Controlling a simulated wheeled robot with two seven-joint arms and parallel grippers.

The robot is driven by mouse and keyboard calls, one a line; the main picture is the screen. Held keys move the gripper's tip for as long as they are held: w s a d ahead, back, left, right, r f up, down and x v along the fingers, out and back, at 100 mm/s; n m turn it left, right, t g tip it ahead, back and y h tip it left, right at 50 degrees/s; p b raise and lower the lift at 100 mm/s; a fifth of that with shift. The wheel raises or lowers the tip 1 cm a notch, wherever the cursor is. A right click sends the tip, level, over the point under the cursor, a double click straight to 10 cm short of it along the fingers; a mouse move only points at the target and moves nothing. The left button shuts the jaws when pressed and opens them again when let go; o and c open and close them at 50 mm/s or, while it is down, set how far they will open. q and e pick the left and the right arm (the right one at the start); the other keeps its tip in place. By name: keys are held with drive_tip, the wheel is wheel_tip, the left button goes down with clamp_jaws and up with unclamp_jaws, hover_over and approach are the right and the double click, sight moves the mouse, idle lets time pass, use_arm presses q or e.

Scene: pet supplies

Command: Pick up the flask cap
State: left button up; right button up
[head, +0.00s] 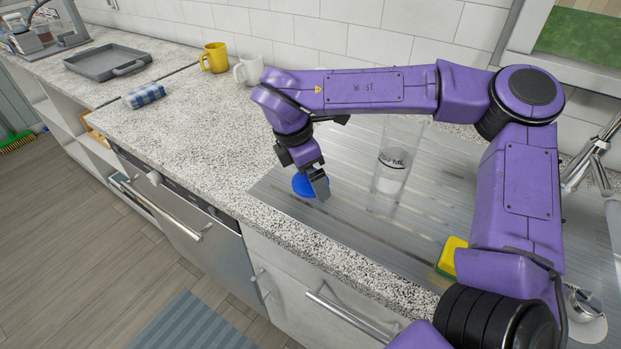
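The blue flask cap (303,186) lies on the ribbed metal drainboard (270,192) near the counter's front edge. My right gripper (317,184) points down at the cap, with one finger at its right side, partly covering it. The other finger cannot be made out, so I cannot tell whether the gripper is shut on the cap. A clear flask (390,178) with dark lettering stands upright on the drainboard, to the right of the cap. My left gripper is not in view.
A yellow sponge (450,255) lies to the right, close to my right arm. A metal faucet (590,160) is at the far right. A yellow mug (215,57), a white mug (248,69), a blue checked cloth (144,95) and a grey tray (105,62) are farther left.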

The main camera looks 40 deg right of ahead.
drive_tip(key=c, duration=0.9)
drive_tip(key=shift+o, duration=0.2)
